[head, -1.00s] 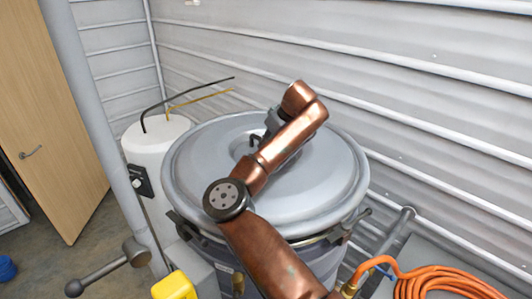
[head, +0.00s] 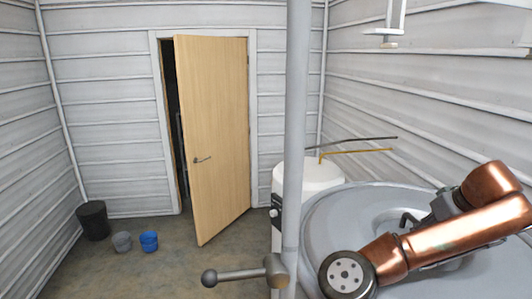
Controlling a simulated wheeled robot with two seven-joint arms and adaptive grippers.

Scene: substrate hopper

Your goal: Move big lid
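The big lid (head: 335,222) is a round grey cover with a raised rim and a sunken middle. It fills the lower right of the head view, and its right and near parts are cut off by the frame. My copper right arm reaches across it from the lower right. My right gripper (head: 422,216) is over the middle of the lid, partly hidden by the arm. A dark bent piece shows there, but I cannot tell whether it is a finger or a handle. Whether the fingers are closed on anything is hidden. My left gripper is out of view.
A grey post (head: 297,120) with a ball-ended lever (head: 240,275) stands left of the lid. A white tank (head: 313,178) stands behind. A wooden door (head: 215,130) is ajar. Black (head: 93,221), grey (head: 122,242) and blue (head: 149,241) buckets stand on otherwise open floor at left.

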